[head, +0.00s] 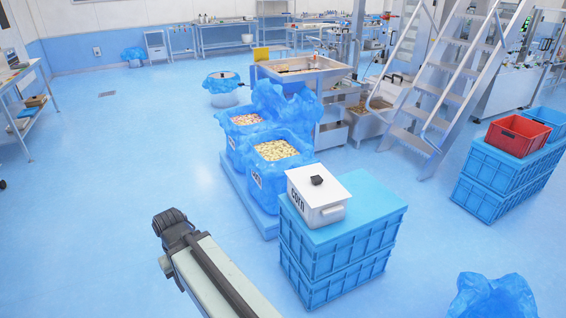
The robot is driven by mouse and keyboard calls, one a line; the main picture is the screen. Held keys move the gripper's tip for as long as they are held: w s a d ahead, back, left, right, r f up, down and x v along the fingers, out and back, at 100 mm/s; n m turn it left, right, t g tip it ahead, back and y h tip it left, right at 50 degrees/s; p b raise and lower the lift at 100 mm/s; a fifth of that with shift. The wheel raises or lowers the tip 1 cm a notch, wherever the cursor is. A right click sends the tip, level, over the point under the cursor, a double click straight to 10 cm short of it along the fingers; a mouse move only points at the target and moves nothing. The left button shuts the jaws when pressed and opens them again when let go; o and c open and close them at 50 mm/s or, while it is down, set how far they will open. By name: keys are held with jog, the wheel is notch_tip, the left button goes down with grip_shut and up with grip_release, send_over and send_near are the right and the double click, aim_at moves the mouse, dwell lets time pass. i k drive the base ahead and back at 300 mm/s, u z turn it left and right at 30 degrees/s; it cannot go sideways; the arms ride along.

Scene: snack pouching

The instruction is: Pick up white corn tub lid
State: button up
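The corn tub (318,217) is a white box with "corn" in dark letters on its side. It stands upright on a stack of blue crates, right of the picture's middle. Its white lid (305,186) lies on top, with a black knob (317,180) in the middle. My arm comes in from the bottom edge, left of the crates. Its dark end (173,226) is well to the left of the tub and apart from it. I cannot make out fingers there, so I cannot see whether my gripper is open or shut.
The blue crate stack (337,256) stands right of my arm. Behind it, bins lined with blue bags (271,170) hold small pieces. More blue crates with a red crate (516,134) stand at right. A blue bag (493,297) lies at bottom right. The floor at left is clear.

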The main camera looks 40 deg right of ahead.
aim_at(318, 187)
jog(key=z, duration=0.2)
jog(key=i, duration=1.6)
jog(key=z, duration=0.2)
jog(key=k, duration=0.9)
jog(key=z, duration=0.15)
jog(key=i, duration=0.95)
jog(key=u, duration=0.05)
